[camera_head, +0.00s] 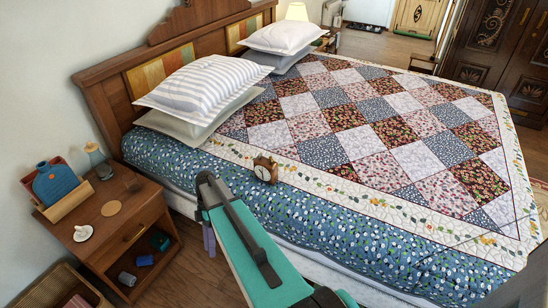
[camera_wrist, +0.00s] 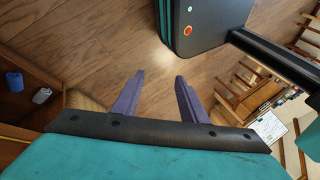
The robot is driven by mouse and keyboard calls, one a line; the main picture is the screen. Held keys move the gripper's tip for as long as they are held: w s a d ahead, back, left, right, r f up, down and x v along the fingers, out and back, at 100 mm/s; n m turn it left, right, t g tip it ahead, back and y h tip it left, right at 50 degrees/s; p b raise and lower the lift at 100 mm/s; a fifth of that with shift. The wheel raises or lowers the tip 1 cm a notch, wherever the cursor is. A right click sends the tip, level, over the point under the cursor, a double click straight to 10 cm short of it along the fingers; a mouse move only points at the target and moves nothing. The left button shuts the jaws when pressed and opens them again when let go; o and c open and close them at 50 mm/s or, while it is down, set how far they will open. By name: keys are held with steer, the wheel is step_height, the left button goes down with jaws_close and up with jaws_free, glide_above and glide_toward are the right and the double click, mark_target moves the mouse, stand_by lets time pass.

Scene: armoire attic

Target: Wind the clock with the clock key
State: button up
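A small brown wooden clock (camera_head: 265,169) with a pale round face stands upright on the near edge of the bed's quilt in the head view. My gripper (camera_head: 209,240) hangs beside the bed, in front of the nightstand and to the left of and below the clock in the picture. In the wrist view, the purple fingers of my gripper (camera_wrist: 160,75) are apart, with only wooden floor seen between them. I cannot make out a clock key in either view. The clock is not in the wrist view.
A wooden nightstand (camera_head: 142,207) at left carries a blue vase (camera_head: 55,184) in a wooden holder, a lamp-like glass piece (camera_head: 95,155), a coaster (camera_head: 111,208) and a white dish (camera_head: 83,233). Its open shelf holds small cups (camera_head: 145,260). The large bed (camera_head: 330,240) fills the middle.

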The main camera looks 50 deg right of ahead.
steer(key=w+d+r+t, duration=0.2)
steer(key=w+d+r, duration=0.3)
steer(key=d+r, duration=0.3)
step_height(320, 180, up, 19)
steer(key=t, duration=0.4)
glide_above(271, 160)
steer(key=w+a, duration=0.2)
steer(key=w, duration=0.1)
steer(key=s+d+r+m+t+h, duration=0.1)
steer(key=s+d+r+m, duration=0.1)
steer(key=s+d+r, duration=0.3)
steer(key=d+r, duration=0.1)
steer(key=d, duration=0.2)
steer(key=shift+s+d+r, duration=0.2)
steer(key=shift+s+r, duration=0.1)
steer(key=shift+r, duration=0.05)
steer(key=shift+f, duration=0.15)
steer(key=shift+p+x, duration=1.25)
steer(key=shift+x, duration=5.55)
jaws_close()
